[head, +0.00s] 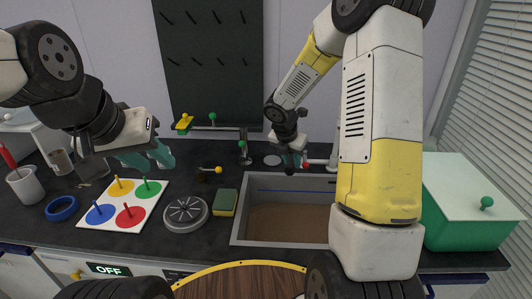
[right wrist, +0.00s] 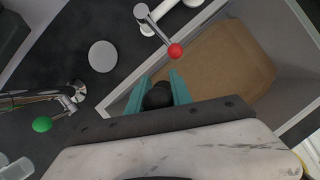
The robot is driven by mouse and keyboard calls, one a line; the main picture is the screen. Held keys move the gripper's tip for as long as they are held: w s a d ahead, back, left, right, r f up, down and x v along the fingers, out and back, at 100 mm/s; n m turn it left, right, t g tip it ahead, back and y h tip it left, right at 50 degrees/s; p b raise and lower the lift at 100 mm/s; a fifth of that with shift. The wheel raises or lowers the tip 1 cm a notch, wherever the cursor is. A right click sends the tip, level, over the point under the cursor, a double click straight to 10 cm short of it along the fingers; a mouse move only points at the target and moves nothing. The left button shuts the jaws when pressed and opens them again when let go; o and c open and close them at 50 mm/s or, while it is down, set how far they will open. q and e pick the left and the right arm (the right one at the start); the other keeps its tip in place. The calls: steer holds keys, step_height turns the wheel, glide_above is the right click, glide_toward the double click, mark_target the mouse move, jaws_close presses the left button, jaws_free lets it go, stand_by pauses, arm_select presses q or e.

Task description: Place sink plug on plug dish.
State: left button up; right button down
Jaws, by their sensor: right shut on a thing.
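My right gripper (head: 291,160) is over the back left part of the sink (head: 238,228). In the right wrist view its two teal fingers (right wrist: 161,88) are shut on a black rounded thing, which looks like the sink plug (right wrist: 157,97). In the head view a small dark part of the plug (head: 290,171) shows below the fingers. A flat pale grey disc, likely the plug dish (head: 272,160), lies on the counter behind the sink; it also shows in the right wrist view (right wrist: 103,56), apart from the gripper and bare. My left gripper (head: 147,158) is open and empty above the board.
A faucet (head: 245,148) with a green knob and a red-knobbed lever (right wrist: 175,50) stand behind the sink. A board with coloured discs (head: 108,218), a round grey strainer-like thing (head: 186,213) and a sponge (head: 225,203) lie left of the sink. A green box (head: 465,235) stands at right.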

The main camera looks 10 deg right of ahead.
steer(key=w+a, duration=0.1)
steer(key=w, duration=0.4)
steer(key=w+a+f, duration=0.1)
steer(key=w, duration=0.4)
steer(key=w+a, duration=0.1)
steer(key=w, duration=0.4)
steer(key=shift+w+a+f, duration=0.15)
steer(key=shift+w+f, duration=0.1)
steer(key=shift+w, duration=0.1)
steer(key=shift+f, duration=1.7)
steer(key=shift+f, duration=0.2)
steer(key=c, duration=1.1)
jaws_free()
steer(key=shift+c, duration=0.2)
